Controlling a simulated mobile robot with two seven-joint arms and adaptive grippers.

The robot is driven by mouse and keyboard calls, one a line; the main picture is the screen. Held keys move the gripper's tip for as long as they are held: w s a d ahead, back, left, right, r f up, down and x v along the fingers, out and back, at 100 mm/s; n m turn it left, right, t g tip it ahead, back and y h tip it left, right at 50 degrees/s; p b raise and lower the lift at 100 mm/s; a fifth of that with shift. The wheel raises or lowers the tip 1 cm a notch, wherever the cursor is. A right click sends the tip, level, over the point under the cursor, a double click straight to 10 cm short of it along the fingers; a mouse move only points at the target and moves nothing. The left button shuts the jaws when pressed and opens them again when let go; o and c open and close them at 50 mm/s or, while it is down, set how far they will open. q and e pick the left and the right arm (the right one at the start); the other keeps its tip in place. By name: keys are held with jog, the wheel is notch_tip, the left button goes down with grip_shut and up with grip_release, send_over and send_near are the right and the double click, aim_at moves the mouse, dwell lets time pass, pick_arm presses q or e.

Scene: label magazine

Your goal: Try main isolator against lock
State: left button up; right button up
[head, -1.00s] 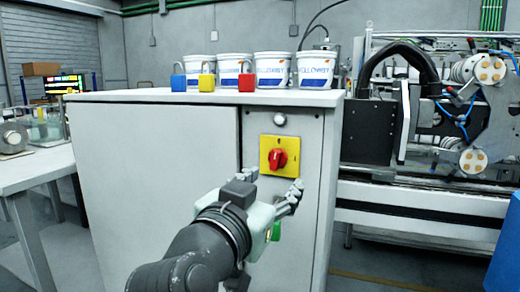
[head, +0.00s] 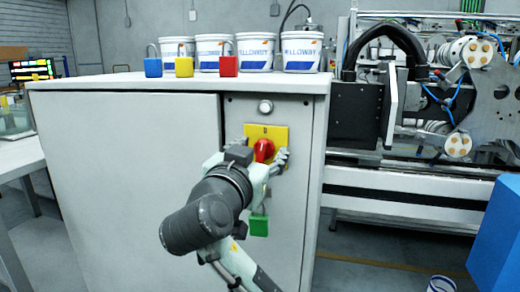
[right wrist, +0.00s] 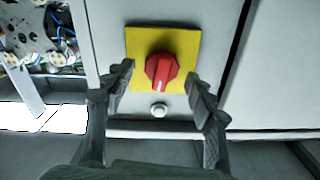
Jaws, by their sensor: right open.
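The main isolator is a red rotary knob (head: 263,150) on a yellow plate (head: 280,136) on the cabinet front. In the right wrist view the knob (right wrist: 161,70) faces the camera, its pale mark pointing towards the round white button (right wrist: 159,110). My right gripper (head: 265,146) is open at the isolator. In the right wrist view its fingers (right wrist: 160,74) stand on either side of the knob, with gaps visible. A green padlock (head: 259,225) hangs below the isolator, its upper part partly hidden by my gripper. My left gripper is not in view.
Blue (head: 153,67), yellow (head: 184,67) and red (head: 229,66) padlocks stand on the cabinet top (head: 110,83), before several white buckets (head: 301,52). A machine (head: 440,110) stands to the right. A blue box (head: 498,240) is at the lower right edge.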

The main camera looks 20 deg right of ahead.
jog(key=c, duration=1.1)
jog(key=shift+a+n, duration=0.1)
jog(key=shift+n, duration=0.3)
jog(key=shift+c, duration=0.2)
jog(key=shift+n+p, duration=0.45)
jog(key=shift+n, duration=0.25)
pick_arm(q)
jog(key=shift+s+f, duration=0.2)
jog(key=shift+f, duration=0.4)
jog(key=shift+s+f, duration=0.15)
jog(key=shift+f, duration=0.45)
pick_arm(e)
jog(key=o, duration=1.1)
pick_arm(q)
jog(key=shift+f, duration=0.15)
pick_arm(e)
jog(key=shift+o, duration=0.2)
